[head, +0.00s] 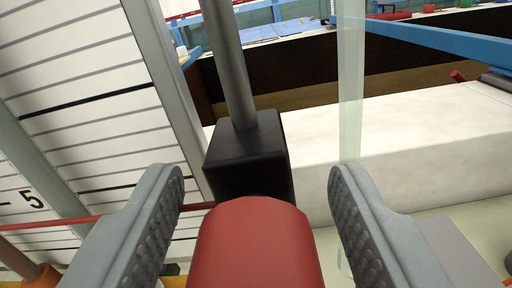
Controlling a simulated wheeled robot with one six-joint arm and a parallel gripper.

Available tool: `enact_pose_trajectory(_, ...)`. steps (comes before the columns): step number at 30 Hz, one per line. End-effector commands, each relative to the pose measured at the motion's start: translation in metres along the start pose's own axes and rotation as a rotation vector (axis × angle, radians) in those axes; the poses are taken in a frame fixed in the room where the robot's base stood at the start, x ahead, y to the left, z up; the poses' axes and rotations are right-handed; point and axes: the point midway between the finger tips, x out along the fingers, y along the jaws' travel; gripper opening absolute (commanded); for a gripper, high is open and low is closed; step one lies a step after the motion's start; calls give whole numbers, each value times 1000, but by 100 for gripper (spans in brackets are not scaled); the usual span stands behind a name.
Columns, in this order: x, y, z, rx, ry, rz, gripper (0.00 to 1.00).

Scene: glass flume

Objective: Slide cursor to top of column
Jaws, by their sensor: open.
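The cursor shows as a black block (249,158) on a grey vertical rod (228,60), with a rounded red knob (253,245) in front of it. A thin red pointer (60,222) runs left from behind the block across a white scale board (85,95) with black lines and a figure 5. My gripper (256,190) is open. Its grey ribbed fingers stand left and right of the red knob, with a visible gap on each side. The lower end of the knob is cut off by the picture's edge. The top of the rod is out of view.
A clear glass edge (351,110) stands upright just behind my right finger. A white block-like ledge (420,135) lies behind it. A blue bar (430,38) crosses at upper right. A brown-walled channel (290,75) lies farther back.

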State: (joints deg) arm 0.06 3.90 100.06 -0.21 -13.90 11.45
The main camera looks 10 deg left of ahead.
Motion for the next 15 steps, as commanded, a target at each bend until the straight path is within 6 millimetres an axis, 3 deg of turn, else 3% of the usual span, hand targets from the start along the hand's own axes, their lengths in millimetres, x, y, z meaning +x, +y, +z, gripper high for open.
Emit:
enact_pose_trajectory(13,8,0,-1,0,1,0,52)
enact_pose_trajectory(15,8,0,-1,0,1,0,38)
